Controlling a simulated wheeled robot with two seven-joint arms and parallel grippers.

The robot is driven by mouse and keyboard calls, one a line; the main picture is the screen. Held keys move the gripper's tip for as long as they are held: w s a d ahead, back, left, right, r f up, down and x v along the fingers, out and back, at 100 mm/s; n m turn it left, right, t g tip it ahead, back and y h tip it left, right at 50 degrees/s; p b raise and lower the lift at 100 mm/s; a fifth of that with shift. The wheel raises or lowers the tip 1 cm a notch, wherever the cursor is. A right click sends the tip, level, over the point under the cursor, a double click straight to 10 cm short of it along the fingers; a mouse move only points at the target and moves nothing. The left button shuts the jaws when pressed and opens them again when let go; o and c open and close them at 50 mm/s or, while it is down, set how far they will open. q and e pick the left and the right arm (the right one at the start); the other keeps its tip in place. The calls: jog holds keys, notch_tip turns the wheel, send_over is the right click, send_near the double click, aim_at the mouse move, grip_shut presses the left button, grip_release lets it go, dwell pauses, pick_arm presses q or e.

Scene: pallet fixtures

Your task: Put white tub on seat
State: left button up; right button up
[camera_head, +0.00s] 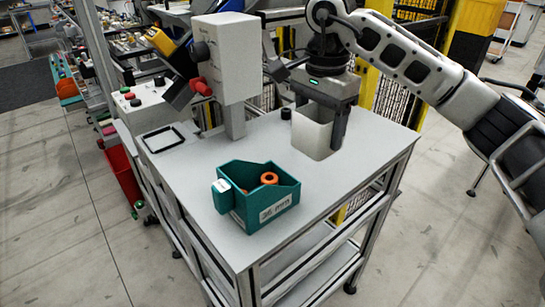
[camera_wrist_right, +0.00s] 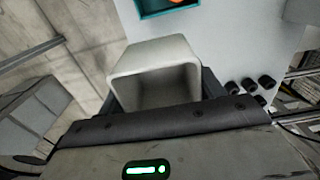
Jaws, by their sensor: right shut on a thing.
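The white tub (camera_head: 311,138) is between the fingers of my right gripper (camera_head: 318,125), at the back right of the grey table top. The gripper is shut on it from above, one finger on each side. The tub is upright; I cannot tell whether its base touches the table. In the right wrist view the tub (camera_wrist_right: 155,72) sits between the dark fingers (camera_wrist_right: 160,92). A black square outline (camera_head: 147,148), which looks like the seat, lies flat and empty at the table's left. My left gripper is not in view.
A teal bin (camera_head: 263,213) with orange rings stands at the table's front middle. A white machine on a post (camera_head: 234,122) rises between the outline and the tub. The table's right front is clear.

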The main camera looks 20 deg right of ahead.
jog(key=shift+f+p, duration=0.3)
jog(key=shift+f, duration=4.75)
jog(key=o, duration=1.1)
